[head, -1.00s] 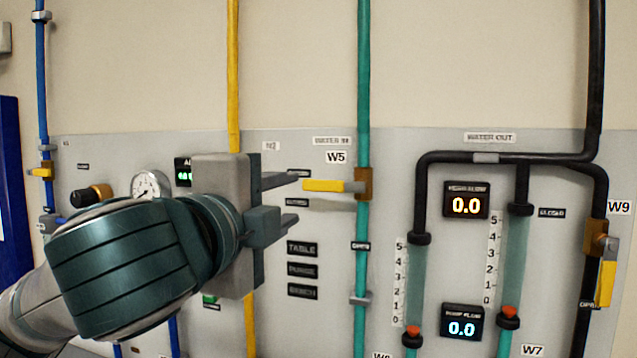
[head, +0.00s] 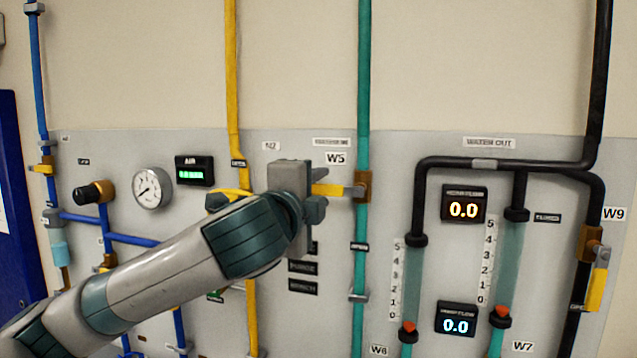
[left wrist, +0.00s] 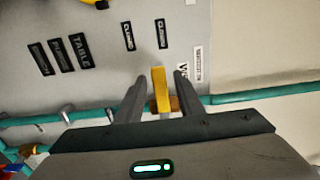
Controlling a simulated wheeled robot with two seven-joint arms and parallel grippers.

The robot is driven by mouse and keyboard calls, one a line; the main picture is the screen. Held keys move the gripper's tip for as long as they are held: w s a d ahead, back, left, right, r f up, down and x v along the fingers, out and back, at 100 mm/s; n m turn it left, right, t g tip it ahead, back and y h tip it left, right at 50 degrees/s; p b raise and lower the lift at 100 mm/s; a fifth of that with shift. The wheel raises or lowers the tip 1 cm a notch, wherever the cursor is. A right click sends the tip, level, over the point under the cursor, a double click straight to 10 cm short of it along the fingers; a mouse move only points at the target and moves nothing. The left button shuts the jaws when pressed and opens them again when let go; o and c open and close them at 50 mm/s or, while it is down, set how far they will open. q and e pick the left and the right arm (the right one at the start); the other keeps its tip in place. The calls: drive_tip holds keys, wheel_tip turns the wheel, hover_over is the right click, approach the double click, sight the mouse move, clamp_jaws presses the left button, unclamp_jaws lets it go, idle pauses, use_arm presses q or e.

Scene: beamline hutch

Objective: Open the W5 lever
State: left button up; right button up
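The W5 lever (head: 332,189) is a yellow handle on a brass valve (head: 363,187) in the teal water pipe. It points left, square to the upright pipe, under the W5 label (head: 336,159). My left gripper (head: 318,190) is at the lever's free left end. In the left wrist view the yellow lever (left wrist: 160,84) stands between the two fingers (left wrist: 153,92) of my left gripper, with visible gaps on both sides. The fingers are open around it. My right gripper is not in view.
A black water-out pipe (head: 455,163) with flow displays (head: 464,205) is to the right, with the W9 yellow lever (head: 596,290) hanging down. The yellow pipe (head: 232,80), gauge (head: 152,188) and blue pipes (head: 40,90) are on the left.

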use_arm(q)
drive_tip(key=shift+w, duration=0.15)
clamp_jaws()
drive_tip(key=shift+f, duration=0.1)
